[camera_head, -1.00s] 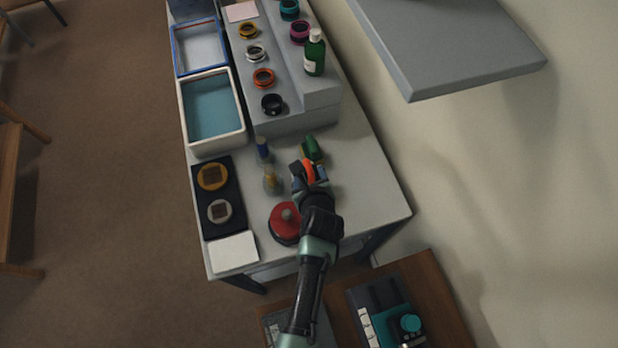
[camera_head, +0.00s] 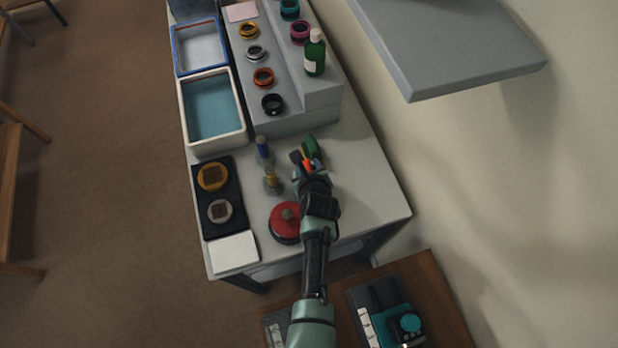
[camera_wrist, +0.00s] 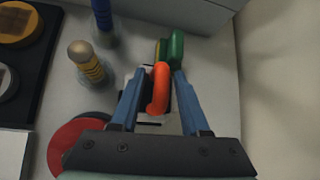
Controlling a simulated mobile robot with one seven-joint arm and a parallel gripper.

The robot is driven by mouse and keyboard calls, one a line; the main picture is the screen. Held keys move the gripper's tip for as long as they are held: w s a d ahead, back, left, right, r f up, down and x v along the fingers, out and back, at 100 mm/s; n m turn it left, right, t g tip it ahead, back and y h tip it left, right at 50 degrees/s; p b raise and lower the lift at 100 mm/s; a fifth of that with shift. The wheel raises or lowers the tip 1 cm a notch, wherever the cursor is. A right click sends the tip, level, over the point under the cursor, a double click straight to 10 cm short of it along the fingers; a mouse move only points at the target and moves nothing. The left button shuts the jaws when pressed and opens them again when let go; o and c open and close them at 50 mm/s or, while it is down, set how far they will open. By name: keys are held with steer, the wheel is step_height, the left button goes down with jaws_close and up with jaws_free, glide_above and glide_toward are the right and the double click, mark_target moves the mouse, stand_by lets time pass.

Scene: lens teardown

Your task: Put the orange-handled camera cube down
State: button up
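The camera cube, with its orange handle (camera_wrist: 160,88), is between my fingers in the wrist view. Its dark body is mostly hidden below the handle. The handle also shows as a small orange patch in the head view (camera_head: 307,163). My gripper (camera_wrist: 160,76) has two blue fingers, one on each side of the handle. They look open, with a gap between each finger and the handle. In the head view my gripper (camera_head: 310,165) is low over the bare front part of the table (camera_head: 365,190). Contact between the cube's underside and the table is hidden.
A green object (camera_wrist: 175,47) is just beyond the cube. A yellow-ringed bottle (camera_wrist: 87,62) and a blue-topped bottle (camera_wrist: 103,20) stand to the left. A red round object (camera_head: 285,222) is near my arm. Bare table lies to the right.

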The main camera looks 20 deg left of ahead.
jaws_close()
stand_by(1.0)
